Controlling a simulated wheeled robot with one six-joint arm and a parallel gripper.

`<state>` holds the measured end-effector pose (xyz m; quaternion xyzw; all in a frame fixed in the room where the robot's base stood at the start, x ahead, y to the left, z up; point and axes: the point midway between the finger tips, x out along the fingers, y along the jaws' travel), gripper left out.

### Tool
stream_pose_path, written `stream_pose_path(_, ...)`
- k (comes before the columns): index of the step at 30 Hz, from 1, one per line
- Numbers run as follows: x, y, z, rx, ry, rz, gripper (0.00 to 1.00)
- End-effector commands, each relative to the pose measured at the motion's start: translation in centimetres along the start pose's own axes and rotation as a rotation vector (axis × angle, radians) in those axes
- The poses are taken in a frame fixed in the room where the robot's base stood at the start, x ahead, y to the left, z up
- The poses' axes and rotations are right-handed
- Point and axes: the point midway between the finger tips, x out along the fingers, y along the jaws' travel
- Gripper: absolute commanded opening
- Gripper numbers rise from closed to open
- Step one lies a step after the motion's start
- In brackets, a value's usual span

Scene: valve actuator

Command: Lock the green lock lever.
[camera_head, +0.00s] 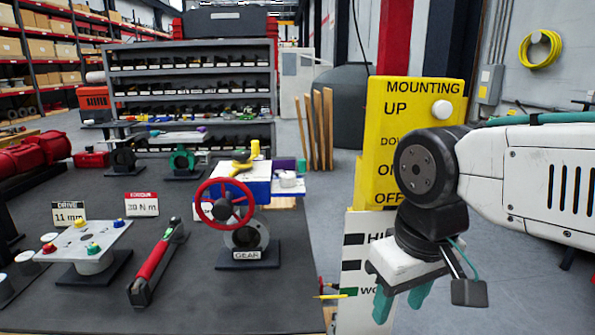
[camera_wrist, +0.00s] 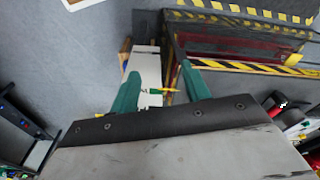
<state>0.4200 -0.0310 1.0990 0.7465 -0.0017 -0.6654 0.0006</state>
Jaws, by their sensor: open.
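My gripper (camera_head: 401,300) hangs at the right in the head view, its teal fingers apart and pointing down, in front of a white panel with black lettering. In the wrist view the open gripper (camera_wrist: 160,80) has nothing held between its fingers. A small green piece (camera_wrist: 153,91) beside a yellow pointer (camera_wrist: 170,90) shows below and between the fingers; I cannot tell for sure whether it is the lock lever. The yellow pointer also shows at the bench's right edge in the head view (camera_head: 332,296), left of my gripper and apart from it.
A yellow panel (camera_head: 415,120) marked MOUNTING, UP, ON and OFF stands behind my arm. The dark bench (camera_head: 200,300) holds a red handwheel (camera_head: 225,204) on a gear valve, a red-handled torque wrench (camera_head: 155,260) and a grey fixture (camera_head: 85,240). Grey floor is open at right.

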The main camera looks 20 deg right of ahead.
Motion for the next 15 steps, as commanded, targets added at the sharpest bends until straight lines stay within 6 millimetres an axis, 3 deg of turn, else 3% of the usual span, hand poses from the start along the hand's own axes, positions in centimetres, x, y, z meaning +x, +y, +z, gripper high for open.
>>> stream_pose_path(1, 0.0, -0.1, 0.0, -0.004, -0.001, -0.001, 0.32)
stream_pose_path(4, 0.5, -0.5, -0.1, -0.025, -0.025, -0.003, 0.04)
stream_pose_path(5, 0.6, -0.6, -0.3, -0.034, -0.035, -0.003, 0.00)
stream_pose_path(8, 0.6, -1.1, -1.8, -0.079, -0.065, 0.010, 0.00)
stream_pose_path(10, 0.1, -1.2, -3.9, -0.151, -0.072, 0.045, 0.00)
stream_pose_path(15, -1.4, -1.6, -11.2, -0.549, -0.059, 0.175, 0.00)
